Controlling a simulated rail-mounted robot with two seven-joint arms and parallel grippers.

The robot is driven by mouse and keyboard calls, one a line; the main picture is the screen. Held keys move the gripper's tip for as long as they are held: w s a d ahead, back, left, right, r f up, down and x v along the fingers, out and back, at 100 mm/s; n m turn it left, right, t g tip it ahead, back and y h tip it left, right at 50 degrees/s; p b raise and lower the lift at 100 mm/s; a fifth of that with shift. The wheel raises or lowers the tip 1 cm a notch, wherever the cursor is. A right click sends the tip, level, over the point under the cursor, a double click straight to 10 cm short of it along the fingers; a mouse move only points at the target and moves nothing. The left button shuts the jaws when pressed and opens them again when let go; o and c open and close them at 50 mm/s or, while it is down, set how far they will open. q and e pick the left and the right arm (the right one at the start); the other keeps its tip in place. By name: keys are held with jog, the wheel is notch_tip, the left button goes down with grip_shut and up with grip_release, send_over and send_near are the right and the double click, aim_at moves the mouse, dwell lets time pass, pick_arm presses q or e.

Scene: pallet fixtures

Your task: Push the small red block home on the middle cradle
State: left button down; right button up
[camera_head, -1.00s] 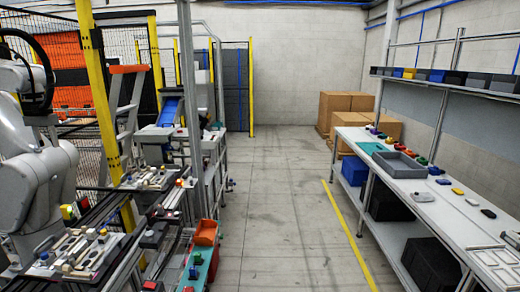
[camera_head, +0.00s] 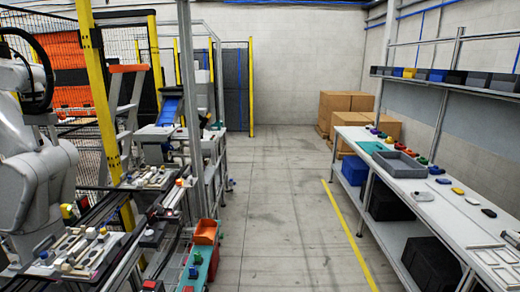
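Neither of my grippers can be made out in the head view. Pallet fixtures with small parts sit on the left: a near pallet (camera_head: 112,241) and a farther one (camera_head: 160,178). A small red-orange piece (camera_head: 180,182) shows at the right end of the farther pallet. Another red piece (camera_head: 83,201) lies between the two pallets, beside a yellow one (camera_head: 67,211). The parts are too small to tell which is the task's red block, which cradle is the middle one, or how the block sits.
A orange-red bin (camera_head: 205,231) and small coloured blocks sit on a narrow teal surface. At right, a long white bench (camera_head: 440,212) carries a grey tray (camera_head: 400,164) and several coloured parts. Cardboard boxes (camera_head: 345,103) stand at the back. The floor aisle (camera_head: 280,200) is clear.

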pick_arm(q)
jog(key=shift+f+b, duration=0.3)
jog(key=shift+f, duration=0.35)
jog(key=shift+r, duration=0.15)
notch_tip(320, 180, up, 2)
jog(key=p, duration=0.2)
jog(key=shift+p, duration=0.4)
notch_tip(320, 180, up, 5)
jog(key=p, duration=0.5)
